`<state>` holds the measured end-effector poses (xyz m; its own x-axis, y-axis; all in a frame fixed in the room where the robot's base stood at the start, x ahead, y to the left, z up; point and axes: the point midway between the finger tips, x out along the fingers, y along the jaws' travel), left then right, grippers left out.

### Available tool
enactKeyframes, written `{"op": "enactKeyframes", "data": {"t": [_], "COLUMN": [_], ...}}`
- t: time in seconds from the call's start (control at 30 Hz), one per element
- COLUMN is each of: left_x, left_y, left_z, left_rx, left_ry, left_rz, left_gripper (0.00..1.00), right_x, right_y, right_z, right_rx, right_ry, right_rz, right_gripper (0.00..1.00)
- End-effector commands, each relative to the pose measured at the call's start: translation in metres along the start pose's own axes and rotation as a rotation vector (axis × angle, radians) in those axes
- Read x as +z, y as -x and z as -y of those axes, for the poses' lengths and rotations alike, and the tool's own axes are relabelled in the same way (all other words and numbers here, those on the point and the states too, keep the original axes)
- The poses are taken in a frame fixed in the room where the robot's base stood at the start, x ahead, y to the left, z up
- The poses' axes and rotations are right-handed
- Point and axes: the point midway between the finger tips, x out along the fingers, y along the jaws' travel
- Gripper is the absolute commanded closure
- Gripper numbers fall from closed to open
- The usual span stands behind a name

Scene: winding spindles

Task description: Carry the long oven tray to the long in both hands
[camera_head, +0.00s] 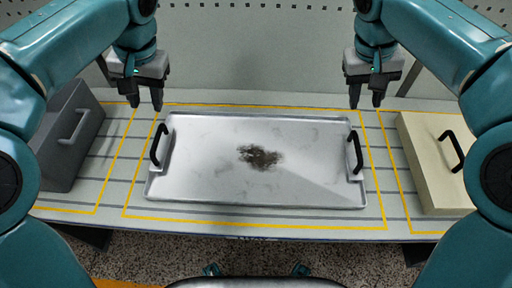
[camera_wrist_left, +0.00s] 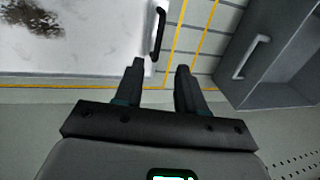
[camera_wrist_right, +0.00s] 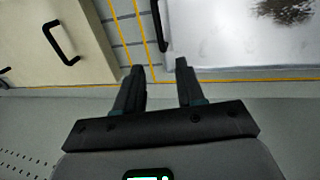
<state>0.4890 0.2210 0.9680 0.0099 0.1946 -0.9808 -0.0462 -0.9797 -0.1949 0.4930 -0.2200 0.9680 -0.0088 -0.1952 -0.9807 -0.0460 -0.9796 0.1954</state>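The long oven tray (camera_head: 215,185) is a shallow silver metal tray with a dark burnt stain in its middle. It lies flat on the bench inside a yellow outline. It has a black handle at its left end (camera_head: 159,145) and another at its right end (camera_head: 355,152). My left gripper (camera_head: 146,104) is open and empty, above and behind the left handle. My right gripper (camera_head: 366,103) is open and empty, above and behind the right handle. The left handle also shows in the left wrist view (camera_wrist_left: 159,33), and the right handle in the right wrist view (camera_wrist_right: 158,25).
A dark grey box (camera_head: 68,140) with a grey handle stands left of the tray. A cream box (camera_head: 430,160) with a black handle stands to the right. Striped bench strips (camera_head: 388,150) separate them from the tray. A perforated panel (camera_head: 250,40) rises behind.

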Motion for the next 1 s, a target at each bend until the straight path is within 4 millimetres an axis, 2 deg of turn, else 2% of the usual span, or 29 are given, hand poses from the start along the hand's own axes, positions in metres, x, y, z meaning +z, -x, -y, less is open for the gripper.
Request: {"op": "enactKeyframes", "data": {"t": [0.33,0.47,1.0], "left_x": [0.007,0.008,0.005], "left_y": [-0.001,-0.011,-0.116], "left_z": [0.0,0.0,0.0], "left_rx": [0.0,-0.001,0.0], "left_ry": [-0.001,-0.001,-0.001], "left_rz": [0.001,0.002,0.005], "left_gripper": [0.61,0.61,0.61], "right_x": [0.007,0.008,0.005], "right_y": [-0.001,-0.011,-0.116], "right_z": [-0.001,-0.001,-0.001], "right_rx": [0.0,0.001,0.001], "right_ry": [-0.001,-0.002,-0.001], "right_rz": [0.0,0.002,0.004], "right_gripper": [0.62,0.62,0.62]}}
